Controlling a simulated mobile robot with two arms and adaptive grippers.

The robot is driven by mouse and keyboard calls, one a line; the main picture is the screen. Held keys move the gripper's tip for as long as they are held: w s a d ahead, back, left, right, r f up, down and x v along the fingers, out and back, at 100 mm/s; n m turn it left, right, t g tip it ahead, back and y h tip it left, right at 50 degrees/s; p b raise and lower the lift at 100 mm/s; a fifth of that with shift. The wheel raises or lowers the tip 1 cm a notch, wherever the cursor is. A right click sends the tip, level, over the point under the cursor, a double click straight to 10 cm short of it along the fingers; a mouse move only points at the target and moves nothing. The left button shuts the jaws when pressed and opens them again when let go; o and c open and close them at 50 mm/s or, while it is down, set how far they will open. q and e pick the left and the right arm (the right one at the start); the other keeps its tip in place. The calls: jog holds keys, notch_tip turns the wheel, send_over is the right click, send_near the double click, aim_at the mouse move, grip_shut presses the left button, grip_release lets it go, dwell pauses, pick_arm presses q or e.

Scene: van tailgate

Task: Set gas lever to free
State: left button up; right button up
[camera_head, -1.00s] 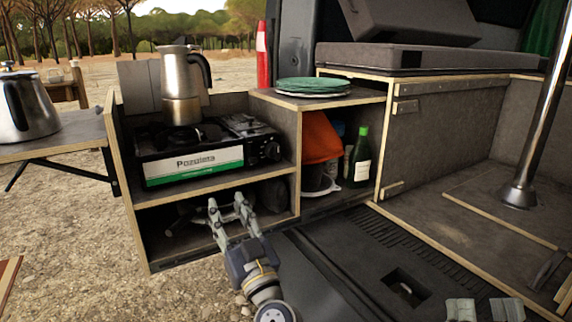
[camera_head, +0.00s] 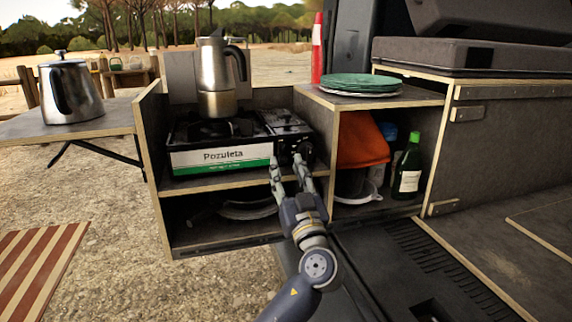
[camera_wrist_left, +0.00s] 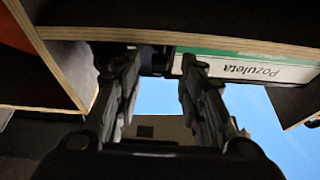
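The gas stove (camera_head: 222,158), with a white and green "Pozuleta" front, sits on the upper shelf of the wooden kitchen box. Its control end (camera_head: 290,130) is at the right. The gas lever itself is too small and too covered by my fingers to make out. My left gripper (camera_head: 288,170) is open and empty, its fingertips just in front of the control end. In the left wrist view the stove front (camera_wrist_left: 270,68) appears upside down, and a dark knob-like part (camera_wrist_left: 156,60) shows between the open fingers (camera_wrist_left: 160,70). My right gripper is out of view.
A metal moka pot (camera_head: 215,80) stands on the stove. Right of it are green plates (camera_head: 360,84), an orange item (camera_head: 360,142) and a green bottle (camera_head: 408,170). The shelf edge (camera_head: 230,181) runs below the stove. A kettle (camera_head: 70,88) stands on the left side table.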

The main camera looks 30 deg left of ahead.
aim_at(281, 138)
pick_arm(q)
jog(key=shift+x, duration=1.1)
grip_shut()
jog(key=shift+r, duration=1.6)
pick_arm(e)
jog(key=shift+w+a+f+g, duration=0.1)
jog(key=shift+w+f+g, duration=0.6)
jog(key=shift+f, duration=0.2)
